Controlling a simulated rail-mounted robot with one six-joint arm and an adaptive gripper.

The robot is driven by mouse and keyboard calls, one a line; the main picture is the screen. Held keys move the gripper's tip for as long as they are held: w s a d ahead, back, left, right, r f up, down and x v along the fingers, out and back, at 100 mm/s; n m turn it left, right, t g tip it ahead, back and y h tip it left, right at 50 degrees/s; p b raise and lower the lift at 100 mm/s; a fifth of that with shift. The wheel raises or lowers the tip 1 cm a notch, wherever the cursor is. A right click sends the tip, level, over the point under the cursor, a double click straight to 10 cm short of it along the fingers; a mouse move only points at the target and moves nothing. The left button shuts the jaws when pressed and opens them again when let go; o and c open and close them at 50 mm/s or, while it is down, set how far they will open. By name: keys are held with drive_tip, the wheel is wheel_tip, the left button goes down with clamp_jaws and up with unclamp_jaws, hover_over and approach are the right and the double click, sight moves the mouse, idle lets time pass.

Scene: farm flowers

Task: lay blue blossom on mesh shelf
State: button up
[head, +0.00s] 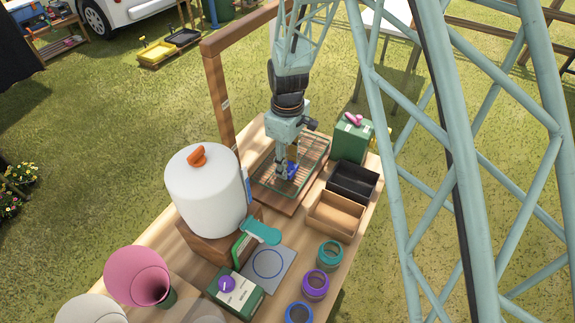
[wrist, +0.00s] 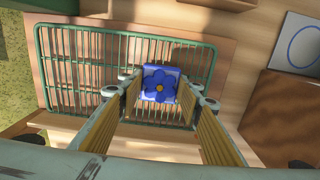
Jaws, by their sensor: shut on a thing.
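In the head view the blossom (head: 291,171) shows low at my gripper (head: 286,170), over the mesh shelf (head: 313,153). I cannot tell whether the blossom touches the bars.
A white tank (head: 205,190) with an orange knob stands left of the shelf. A green box (head: 350,143) with a pink item, a black bin (head: 352,182) and a tan bin (head: 335,216) stand to the right. Several ringed jars and a circle-marked card (head: 269,267) lie nearer the front.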

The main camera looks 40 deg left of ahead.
drive_tip(key=shift+f, duration=0.1)
idle(0.3)
drive_tip(key=o, duration=0.8)
drive_tip(key=shift+r+p, duration=0.55)
drive_tip(key=shift+r, duration=5.6)
